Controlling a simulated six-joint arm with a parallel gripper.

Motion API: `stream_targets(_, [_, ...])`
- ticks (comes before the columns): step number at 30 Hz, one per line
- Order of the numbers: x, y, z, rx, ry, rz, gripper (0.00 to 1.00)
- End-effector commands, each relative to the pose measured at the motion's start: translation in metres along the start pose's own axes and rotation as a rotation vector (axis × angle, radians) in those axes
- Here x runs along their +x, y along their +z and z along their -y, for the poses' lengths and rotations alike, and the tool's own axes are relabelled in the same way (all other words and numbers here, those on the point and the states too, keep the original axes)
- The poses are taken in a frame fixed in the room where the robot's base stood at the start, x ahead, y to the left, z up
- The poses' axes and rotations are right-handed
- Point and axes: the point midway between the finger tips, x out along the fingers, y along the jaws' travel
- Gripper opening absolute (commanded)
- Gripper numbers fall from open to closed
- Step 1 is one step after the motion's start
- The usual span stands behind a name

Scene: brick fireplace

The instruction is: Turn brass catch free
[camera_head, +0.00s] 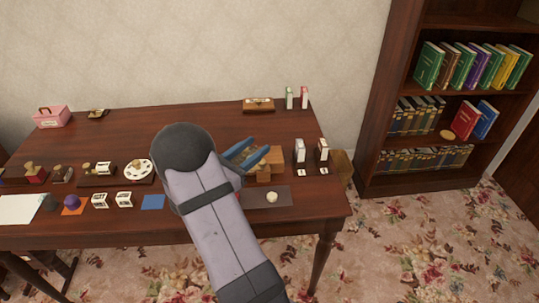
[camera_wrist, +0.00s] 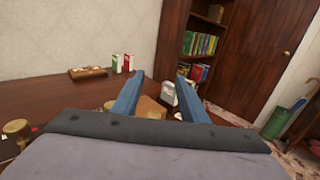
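My gripper (camera_head: 259,147) is above the right half of the table, and its two blue fingers are apart with nothing between them. It also shows open in the wrist view (camera_wrist: 161,78). I cannot pick out a brass catch for certain. A flat wooden case (camera_head: 258,105) with a small pale or brassy detail lies at the table's back right; it also shows in the wrist view (camera_wrist: 88,73), left of the fingers. A light wooden block-like object (camera_head: 267,170) stands below and beside the fingers, partly hidden by my gripper.
The dark wooden table (camera_head: 130,130) holds a pink box (camera_head: 52,116), a white dial (camera_head: 138,170) and a dark mat (camera_head: 272,196) with a pale round piece. White upright items (camera_head: 300,150) stand at the right edge. A bookcase (camera_head: 395,90) stands right. The table's back middle is clear.

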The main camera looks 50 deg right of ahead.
Motion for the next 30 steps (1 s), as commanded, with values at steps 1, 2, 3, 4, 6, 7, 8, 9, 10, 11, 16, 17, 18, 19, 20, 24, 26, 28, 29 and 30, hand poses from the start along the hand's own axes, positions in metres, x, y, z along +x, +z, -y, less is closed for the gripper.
stream_targets(1, [0.000, -0.002, 0.000, -0.001, 0.000, -0.001, 0.40])
stream_targets(2, [0.000, -0.003, 0.000, -0.001, 0.000, -0.001, 0.40])
stream_targets(3, [0.000, -0.006, 0.000, -0.001, 0.000, -0.002, 0.40])
stream_targets(4, [0.000, -0.008, 0.000, -0.001, 0.000, -0.002, 0.40])
stream_targets(6, [0.000, -0.014, 0.000, -0.001, -0.001, -0.002, 0.40])
stream_targets(7, [0.000, -0.018, 0.000, -0.002, 0.000, -0.003, 0.40])
stream_targets(8, [0.000, -0.021, 0.000, -0.002, 0.000, -0.003, 0.40])
stream_targets(9, [0.000, -0.027, 0.000, -0.002, 0.000, -0.003, 0.40])
stream_targets(10, [-0.001, -0.031, 0.000, -0.003, 0.000, -0.003, 0.40])
stream_targets(11, [0.000, -0.036, 0.000, -0.003, -0.001, -0.003, 0.40])
stream_targets(16, [-0.001, -0.066, 0.000, -0.003, 0.000, -0.003, 0.40])
stream_targets(17, [-0.001, -0.071, 0.000, -0.004, 0.000, -0.004, 0.40])
stream_targets(18, [-0.001, -0.078, 0.000, -0.002, 0.000, -0.004, 0.40])
stream_targets(19, [-0.001, -0.084, 0.000, -0.003, 0.000, -0.004, 0.40])
stream_targets(20, [0.007, -0.080, 0.001, 0.002, -0.005, -0.002, 0.40])
stream_targets(24, [0.033, -0.078, 0.001, 0.004, -0.005, -0.002, 0.40])
stream_targets(26, [0.043, -0.079, 0.001, 0.003, -0.005, -0.003, 0.40])
stream_targets(28, [0.052, -0.079, 0.001, 0.002, -0.005, -0.002, 0.40])
stream_targets(29, [0.055, -0.079, 0.001, 0.002, -0.004, -0.002, 0.40])
stream_targets(30, [0.059, -0.079, 0.001, 0.002, -0.003, -0.002, 0.40])
